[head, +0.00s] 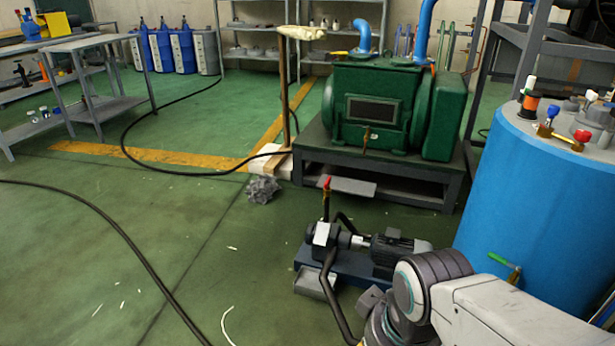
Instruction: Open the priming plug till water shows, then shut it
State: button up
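A small pump (325,235) with a dark motor (400,250) sits on a blue base on the floor, in the lower middle of the head view. A thin upright pipe with a red handle or cap (326,183) rises from the pump. I cannot tell whether this is the priming plug, or whether it is open or shut. No water shows at the pump. My arm reaches in from the lower right, in front of the motor's base. My gripper's fingers are not in view.
A big green machine (375,105) stands on a grey frame behind the pump. A blue drum (530,180) with fittings on top stands at right. A dark hose (110,225) crosses the floor at left. Crumpled grey material (262,189) lies near a post. Floor at left is mostly clear.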

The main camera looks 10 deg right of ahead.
aim_at(327, 186)
jog(key=i+j, duration=0.2)
jog(key=j, duration=0.15)
jog(key=i+j, duration=0.2)
jog(key=j, duration=0.2)
jog(key=i+j, duration=0.2)
jog(key=j, duration=0.15)
jog(key=i+j, duration=0.15)
jog(key=j, duration=0.25)
jog(key=i+j, duration=0.2)
jog(key=j, duration=0.15)
jog(key=i+j, duration=0.1)
jog(key=i, duration=0.4)
jog(key=i+j, duration=0.15)
jog(key=i, duration=0.3)
jog(key=i+j, duration=0.1)
jog(key=i, duration=0.4)
jog(key=i+l, duration=0.45)
jog(key=i, duration=0.25)
jog(key=u, duration=0.05)
